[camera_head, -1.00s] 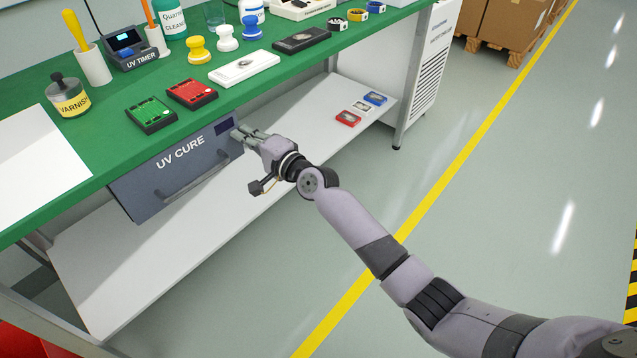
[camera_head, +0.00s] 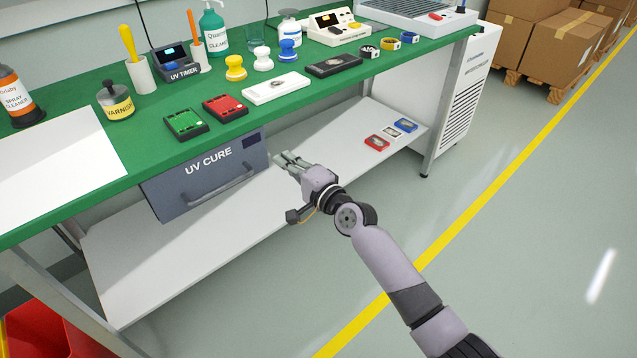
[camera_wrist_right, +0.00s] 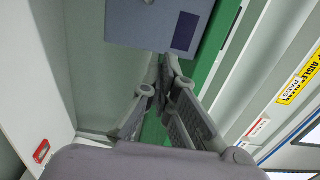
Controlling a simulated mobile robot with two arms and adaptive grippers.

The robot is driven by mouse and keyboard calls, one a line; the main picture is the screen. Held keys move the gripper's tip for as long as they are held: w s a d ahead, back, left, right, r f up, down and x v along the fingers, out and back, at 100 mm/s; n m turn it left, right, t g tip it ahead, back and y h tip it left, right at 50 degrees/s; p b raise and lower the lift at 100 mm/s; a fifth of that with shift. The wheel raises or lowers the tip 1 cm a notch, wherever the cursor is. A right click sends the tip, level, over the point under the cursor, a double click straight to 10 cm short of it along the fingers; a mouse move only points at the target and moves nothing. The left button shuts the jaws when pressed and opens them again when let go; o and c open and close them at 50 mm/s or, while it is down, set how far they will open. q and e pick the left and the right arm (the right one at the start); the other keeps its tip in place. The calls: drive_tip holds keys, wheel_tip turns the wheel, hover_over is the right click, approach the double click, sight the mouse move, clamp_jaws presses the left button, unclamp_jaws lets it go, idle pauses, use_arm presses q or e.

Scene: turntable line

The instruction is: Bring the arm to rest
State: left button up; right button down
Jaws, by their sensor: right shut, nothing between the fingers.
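My right gripper (camera_head: 289,161) is in front of the green workbench, just right of the grey UV CURE drawer (camera_head: 180,195) and below the bench top's level. Its fingers are together and hold nothing. A gap shows between the fingertips and the drawer handle (camera_head: 222,190). The drawer looks closed. My left gripper is not in view.
The green bench top (camera_head: 75,145) carries a green device (camera_head: 186,124), a red device (camera_head: 226,107), stampers and bottles. A white lower shelf (camera_head: 140,265) with small coloured boxes runs under it. Cartons (camera_head: 530,50) stand at the back right. The floor right of the bench is clear.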

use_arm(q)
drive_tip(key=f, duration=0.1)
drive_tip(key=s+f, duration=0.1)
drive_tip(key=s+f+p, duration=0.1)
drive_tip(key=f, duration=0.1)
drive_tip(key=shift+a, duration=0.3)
use_arm(e)
drive_tip(key=v, duration=0.7)
drive_tip(key=shift+s+f, duration=0.2)
drive_tip(key=shift+s, duration=0.1)
